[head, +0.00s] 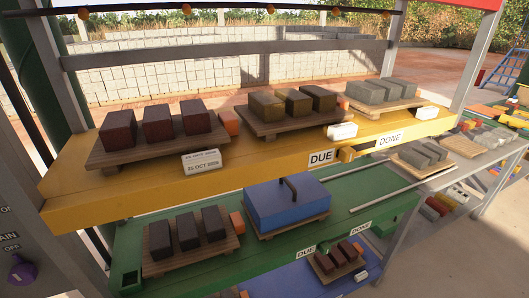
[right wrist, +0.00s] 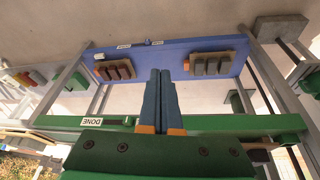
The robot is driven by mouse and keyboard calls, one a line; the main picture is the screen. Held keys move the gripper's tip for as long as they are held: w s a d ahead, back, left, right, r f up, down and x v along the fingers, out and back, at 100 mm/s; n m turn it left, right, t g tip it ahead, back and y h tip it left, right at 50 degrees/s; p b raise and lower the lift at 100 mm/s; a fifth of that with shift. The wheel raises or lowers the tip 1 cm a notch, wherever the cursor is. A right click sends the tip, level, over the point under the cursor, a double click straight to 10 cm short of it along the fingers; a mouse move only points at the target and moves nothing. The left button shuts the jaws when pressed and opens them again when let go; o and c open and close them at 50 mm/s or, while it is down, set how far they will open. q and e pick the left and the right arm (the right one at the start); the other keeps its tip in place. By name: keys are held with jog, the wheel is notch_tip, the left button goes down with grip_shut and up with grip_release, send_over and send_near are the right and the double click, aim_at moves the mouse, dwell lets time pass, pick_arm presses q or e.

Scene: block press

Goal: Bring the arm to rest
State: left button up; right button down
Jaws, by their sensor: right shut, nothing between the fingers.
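My right gripper (right wrist: 160,76) shows in the right wrist view. Its two blue fingers are together with nothing between them. They point toward a blue shelf (right wrist: 165,53) that holds two boards of blocks, one of reddish blocks (right wrist: 118,70) and one of grey blocks (right wrist: 212,66). I cannot tell how far the fingertips are from that shelf. Neither gripper shows in the head view. My left gripper is in no view.
A yellow shelf (head: 75,200) holds several boards of blocks, with DUE (head: 321,157) and DONE (head: 389,140) labels. Below it, a green shelf (head: 130,235) holds dark blocks (head: 187,229) and a blue handled cover (head: 286,204). Grey posts (head: 397,40) frame the rack.

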notch_tip(320, 180, down, 16)
jog(key=s+g, duration=0.2)
jog(key=s+d+f+g, duration=0.1)
jog(key=s+d+f, duration=0.1)
jog(key=s+f, duration=0.9)
jog(key=shift+s+f+n, duration=0.15)
jog(key=shift+s+n, duration=0.15)
jog(key=shift+s, duration=0.8)
